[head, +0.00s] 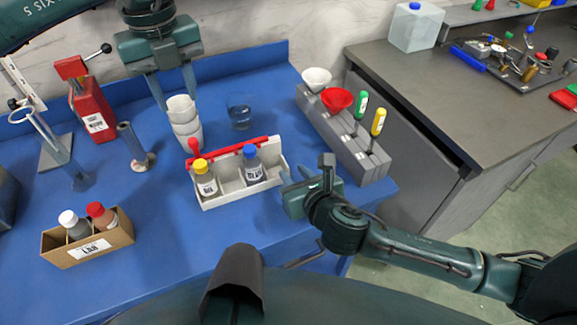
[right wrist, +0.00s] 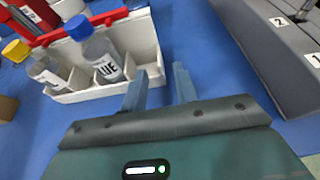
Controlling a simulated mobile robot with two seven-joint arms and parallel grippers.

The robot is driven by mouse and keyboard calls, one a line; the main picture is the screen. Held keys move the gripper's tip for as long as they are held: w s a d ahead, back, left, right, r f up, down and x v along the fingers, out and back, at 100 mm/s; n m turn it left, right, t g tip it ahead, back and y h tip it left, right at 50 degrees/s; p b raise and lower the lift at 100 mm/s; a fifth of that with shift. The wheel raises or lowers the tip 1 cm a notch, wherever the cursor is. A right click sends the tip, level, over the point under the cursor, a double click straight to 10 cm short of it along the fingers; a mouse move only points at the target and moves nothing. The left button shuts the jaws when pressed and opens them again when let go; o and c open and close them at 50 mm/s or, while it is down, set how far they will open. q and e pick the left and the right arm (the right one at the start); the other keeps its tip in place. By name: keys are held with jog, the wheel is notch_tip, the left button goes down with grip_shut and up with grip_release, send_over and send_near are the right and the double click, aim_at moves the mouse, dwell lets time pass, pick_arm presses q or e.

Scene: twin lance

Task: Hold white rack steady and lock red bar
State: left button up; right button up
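The white rack (head: 222,198) stands on the blue table and holds a yellow-capped bottle (head: 205,180) and a blue-capped bottle (head: 252,168). The red bar (head: 228,149) runs along the rack's back upper edge, with a red knob at its left end. Whether it is locked cannot be told. My left gripper (head: 178,98) is open behind the rack, its fingers spread at the stacked white cups. My right gripper (head: 293,176) is open at the rack's right end. In the right wrist view its fingers (right wrist: 158,72) are apart, the left one overlapping the rack's end corner (right wrist: 148,62); contact is unclear.
White cups (head: 186,125) and a glass (head: 239,112) stand behind the rack. A grey numbered block (head: 345,150) with funnels and screwdrivers is at right. A cardboard box (head: 88,247) with bottles, a red box (head: 93,110) and a metal stand (head: 55,155) are at left. The table front is clear.

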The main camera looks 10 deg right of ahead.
aim_at(288, 167)
jog(key=shift+x, duration=2.35)
jog(key=shift+f, duration=0.1)
jog(key=shift+c, duration=0.6)
grip_shut()
